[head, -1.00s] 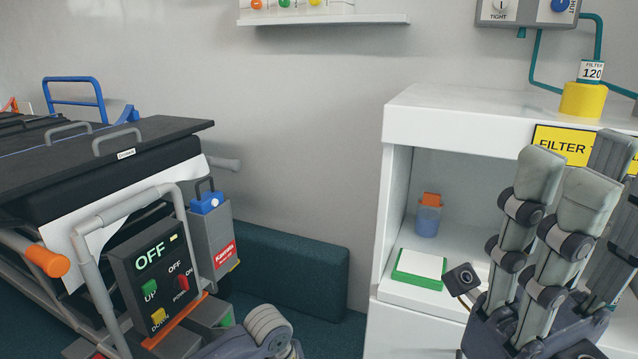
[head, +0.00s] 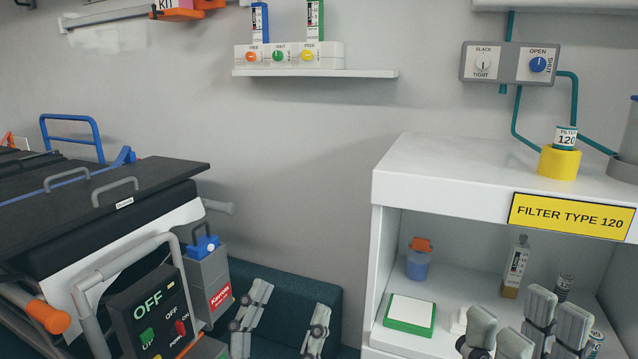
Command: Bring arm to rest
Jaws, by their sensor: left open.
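My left gripper (head: 286,305) is low in the middle of the head view, with its grey fingers upright and spread apart. Nothing shows between them, and the dark teal bench (head: 320,290) is behind. My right gripper (head: 525,325) is at the lower right, in front of the white cabinet (head: 480,170). Its grey fingers point up; only their upper parts show, and I cannot tell how far they are parted. No held thing is visible in it.
The cabinet's open niche holds an orange-capped container (head: 418,262), a green-edged white block (head: 409,315) and a bottle (head: 515,268). A stretcher (head: 110,185) with an OFF control box (head: 150,305) stands at left. A narrow shelf (head: 315,73) is on the wall.

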